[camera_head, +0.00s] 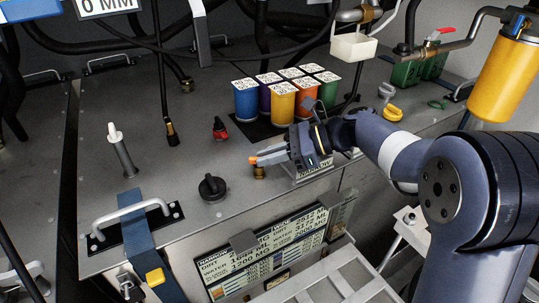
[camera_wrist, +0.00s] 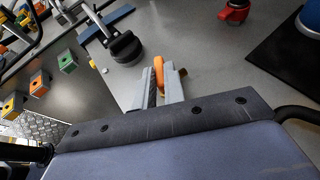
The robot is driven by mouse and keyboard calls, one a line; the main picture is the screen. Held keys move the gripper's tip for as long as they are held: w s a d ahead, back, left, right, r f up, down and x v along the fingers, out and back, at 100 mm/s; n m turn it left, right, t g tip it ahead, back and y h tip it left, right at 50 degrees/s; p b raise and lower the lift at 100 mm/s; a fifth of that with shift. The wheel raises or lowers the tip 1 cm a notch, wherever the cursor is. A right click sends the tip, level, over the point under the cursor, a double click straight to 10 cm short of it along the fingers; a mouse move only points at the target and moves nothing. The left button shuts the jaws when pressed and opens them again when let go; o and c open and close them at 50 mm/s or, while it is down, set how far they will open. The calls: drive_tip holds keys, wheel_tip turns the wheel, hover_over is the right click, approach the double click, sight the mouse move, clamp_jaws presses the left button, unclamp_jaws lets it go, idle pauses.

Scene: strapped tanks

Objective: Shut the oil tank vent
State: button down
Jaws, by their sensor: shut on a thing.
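A small orange handle (camera_head: 252,160) stands at a brass fitting (camera_head: 259,172) near the front edge of the grey tank top. No label in view names it as the oil tank vent. My gripper (camera_head: 268,157) reaches in from the right, low over the tank top, and is shut on the orange handle. In the wrist view the orange handle (camera_wrist: 158,68) sits between my two grey fingers, its end showing past the tips. Part of the brass fitting (camera_wrist: 181,72) shows beside the right finger. The lower part of the fitting is hidden there.
A black round cap (camera_head: 211,187) stands left of my gripper, and a red fitting (camera_head: 219,128) lies behind it. Several coloured canisters (camera_head: 282,103) stand on a black mat. A metal grab handle (camera_head: 130,218) and blue strap (camera_head: 137,240) are at the left.

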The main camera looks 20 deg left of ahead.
drive_tip(key=shift+s, duration=0.1)
drive_tip(key=m+t, duration=0.1)
drive_tip(key=t, duration=0.1)
drive_tip(key=m+t, duration=0.1)
drive_tip(key=m, duration=0.1)
drive_tip(key=shift+s+t+y, duration=0.35)
drive_tip(key=shift+t+y, duration=0.05)
drive_tip(key=shift+s+m+t+b, duration=0.2)
drive_tip(key=shift+m+t+b, duration=0.35)
drive_tip(key=shift+m+t, duration=0.85)
drive_tip(key=c, duration=1.5)
unclamp_jaws()
drive_tip(key=shift+p+v, duration=2)
drive_tip(key=shift+v, duration=3.45)
